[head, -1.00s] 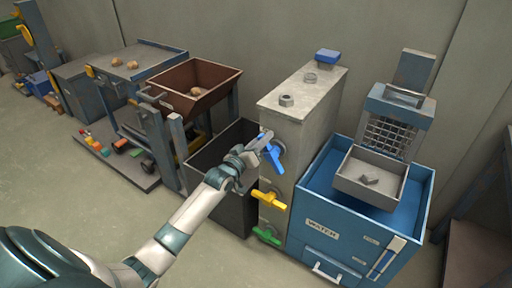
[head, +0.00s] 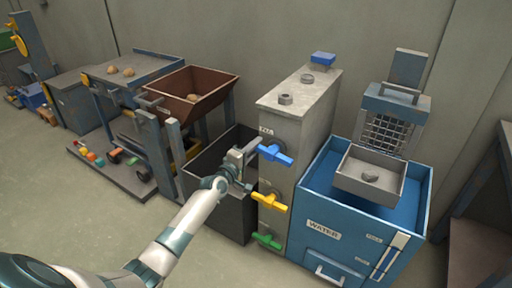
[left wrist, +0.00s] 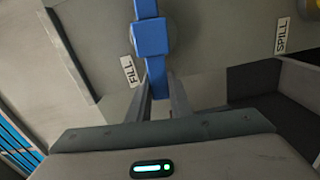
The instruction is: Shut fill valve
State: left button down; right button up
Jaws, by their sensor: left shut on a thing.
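The fill valve is the blue handle (head: 275,154) on the side of the tall grey cabinet (head: 290,130). In the left wrist view the blue handle (left wrist: 151,38) stands beside a FILL label (left wrist: 128,70). My left gripper (head: 254,148) is at the handle's left end in the head view. In the left wrist view its two fingers (left wrist: 160,105) are shut on the near end of the handle. The handle lies slanted, near level, in the head view. My right gripper is not in view.
A yellow handle (head: 268,201) and a green handle (head: 266,240) sit below the blue one. A SPILL label (left wrist: 282,35) shows in the wrist view. A dark open bin (head: 232,215) stands left of the cabinet, a blue WATER tank (head: 335,245) right.

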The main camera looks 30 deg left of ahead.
pick_arm(q)
jog(key=shift+f+n, duration=0.4)
jog(key=shift+n, duration=0.3)
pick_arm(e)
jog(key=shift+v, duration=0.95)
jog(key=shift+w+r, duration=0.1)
pick_arm(q)
jog(key=c, duration=1.6)
grip_release()
jog(key=shift+s, duration=0.15)
